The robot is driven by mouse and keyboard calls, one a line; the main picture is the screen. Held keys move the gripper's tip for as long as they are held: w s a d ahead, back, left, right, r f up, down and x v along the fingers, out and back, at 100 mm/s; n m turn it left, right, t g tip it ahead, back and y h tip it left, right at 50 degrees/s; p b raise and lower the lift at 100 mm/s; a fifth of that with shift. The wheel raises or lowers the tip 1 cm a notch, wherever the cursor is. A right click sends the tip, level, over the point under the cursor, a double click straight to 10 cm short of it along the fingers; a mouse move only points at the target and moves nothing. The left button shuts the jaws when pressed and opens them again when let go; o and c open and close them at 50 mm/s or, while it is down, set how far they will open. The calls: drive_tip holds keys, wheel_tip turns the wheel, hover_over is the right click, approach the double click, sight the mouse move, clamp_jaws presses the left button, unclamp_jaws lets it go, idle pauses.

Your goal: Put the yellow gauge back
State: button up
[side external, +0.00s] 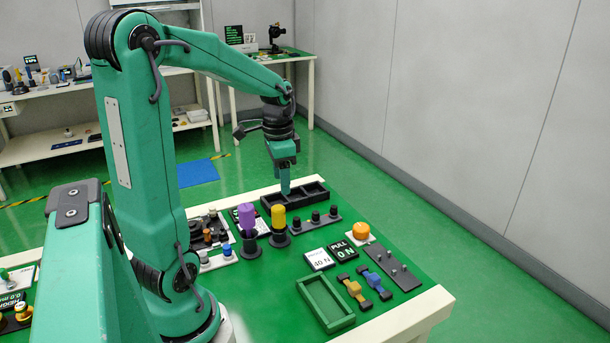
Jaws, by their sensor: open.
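A yellow cylinder (279,216) stands upright on a black round base, right of a purple cylinder (246,215) on a similar base. A small yellow piece with dark ends (353,287) lies beside a blue one (375,281) near the front right. I cannot tell for certain which yellow thing is the gauge. My gripper (285,190) points down over a black compartment tray (312,190) at the table's back edge. It is open, and I see nothing held in it. Its fingertips are partly hidden by the tray's near side.
A dark rack with black knobs (316,218) stands right of the yellow cylinder. An empty green tray (325,304) lies at the front. A grey peg rack (397,266), an orange knob (361,231) and two displays (341,250) are nearby. Green tabletop shows between them.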

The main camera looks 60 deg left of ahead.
drive_tip(key=s+d+r+n+t, duration=0.1)
drive_tip(key=s+d+r+t, duration=0.1)
drive_tip(key=d, duration=0.7)
drive_tip(key=s+d+r+n+t, duration=0.1)
drive_tip(key=s+d+r+t, duration=0.2)
drive_tip(key=d, duration=0.6)
drive_tip(key=shift+s+d+r, duration=0.3)
drive_tip(key=shift+s+r, duration=0.3)
drive_tip(key=shift+s, duration=0.1)
